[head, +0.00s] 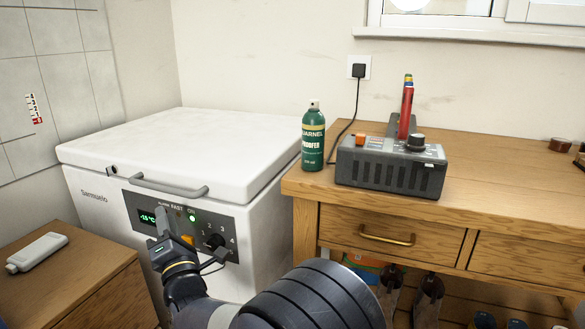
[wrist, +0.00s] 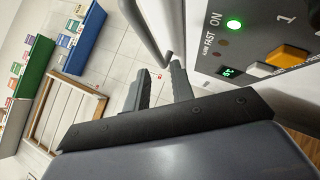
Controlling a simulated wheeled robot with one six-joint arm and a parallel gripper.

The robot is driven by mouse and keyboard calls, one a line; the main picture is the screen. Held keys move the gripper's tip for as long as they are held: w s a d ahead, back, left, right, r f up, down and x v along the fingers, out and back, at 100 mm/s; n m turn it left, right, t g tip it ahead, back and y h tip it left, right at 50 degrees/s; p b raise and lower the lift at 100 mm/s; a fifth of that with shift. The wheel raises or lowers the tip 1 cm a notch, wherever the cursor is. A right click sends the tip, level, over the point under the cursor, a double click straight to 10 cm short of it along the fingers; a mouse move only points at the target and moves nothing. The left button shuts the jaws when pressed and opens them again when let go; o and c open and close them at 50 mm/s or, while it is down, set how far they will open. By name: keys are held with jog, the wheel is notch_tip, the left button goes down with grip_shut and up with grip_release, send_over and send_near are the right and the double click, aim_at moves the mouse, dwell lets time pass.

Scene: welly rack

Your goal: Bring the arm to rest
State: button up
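My arm reaches up from the bottom of the head view, and my gripper (head: 162,218) is in front of the freezer's control panel (head: 223,221). In the wrist view the two dark fingers of my gripper (wrist: 160,76) stand apart with a gap between them and nothing held. The panel (wrist: 250,45) is to the right of the fingers there, with a lit green lamp (wrist: 234,24), an orange switch (wrist: 288,57) and a small green display (wrist: 229,72). I cannot tell whether the fingers touch the panel.
The white chest freezer (head: 190,150) has its lid shut and a grey handle (head: 168,187). A wooden bench (head: 500,190) on the right carries a green spray can (head: 313,140) and a grey device (head: 390,170). A wooden cabinet (head: 75,275) with a pale object (head: 38,252) stands at left.

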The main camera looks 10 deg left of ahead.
aim_at(160, 186)
jog(key=x, duration=0.6)
jog(key=shift+w+a+b, duration=0.15)
jog(key=shift+b, duration=0.3)
jog(key=p+v, duration=0.2)
jog(key=v, duration=0.6)
jog(key=b+x, duration=0.2)
jog(key=x, duration=0.8)
jog(key=shift+w+a+r+b, duration=0.2)
jog(key=shift+w+b, duration=0.05)
jog(key=shift+b, duration=0.05)
jog(key=shift+d+r, duration=0.15)
jog(key=shift+r, duration=0.45)
jog(key=shift+w+r, duration=0.1)
jog(key=shift+r, duration=0.55)
